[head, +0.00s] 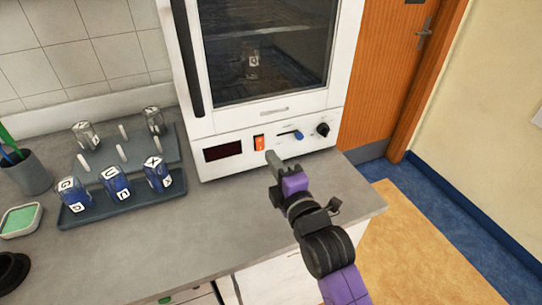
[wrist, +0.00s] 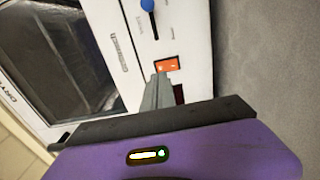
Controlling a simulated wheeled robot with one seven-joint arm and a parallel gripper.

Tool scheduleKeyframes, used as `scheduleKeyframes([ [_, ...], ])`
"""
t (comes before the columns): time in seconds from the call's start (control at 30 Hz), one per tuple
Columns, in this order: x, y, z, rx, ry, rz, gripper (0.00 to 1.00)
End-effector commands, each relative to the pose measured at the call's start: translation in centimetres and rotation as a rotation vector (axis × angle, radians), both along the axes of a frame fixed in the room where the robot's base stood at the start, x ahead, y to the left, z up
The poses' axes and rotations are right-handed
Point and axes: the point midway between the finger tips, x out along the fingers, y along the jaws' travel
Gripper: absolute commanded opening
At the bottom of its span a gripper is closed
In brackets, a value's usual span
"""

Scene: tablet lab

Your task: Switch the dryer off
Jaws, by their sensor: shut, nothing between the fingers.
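The dryer (head: 215,132) is a white cabinet with a dark glass door, standing on the grey counter. Its front panel has a dark red display, an orange rocker switch (head: 259,142), a blue slider (head: 292,134) and a black knob (head: 322,129). In the wrist view the orange switch (wrist: 166,64) appears lit, just beyond my fingertips. My gripper (head: 270,156) is shut and empty, its tips just below and in front of the switch in the head view. I cannot tell whether they touch it. The blue slider (wrist: 148,6) also shows in the wrist view.
A rack tray (head: 120,204) with several blue-filled and clear bottles stands left of the dryer. A green sponge dish (head: 20,220) and a pen cup (head: 27,175) are at far left. The counter (head: 225,230) in front is clear. A wooden door (head: 385,70) is at right.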

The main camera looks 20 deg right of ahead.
Motion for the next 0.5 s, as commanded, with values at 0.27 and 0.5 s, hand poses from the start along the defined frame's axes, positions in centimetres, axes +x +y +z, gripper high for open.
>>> scheduleKeyframes([
  [0.27,-3.8,0.0,0.0,0.000,0.001,0.000,0.00],
  [0.5,-7.2,0.0,0.2,0.001,0.000,0.000,0.00],
])
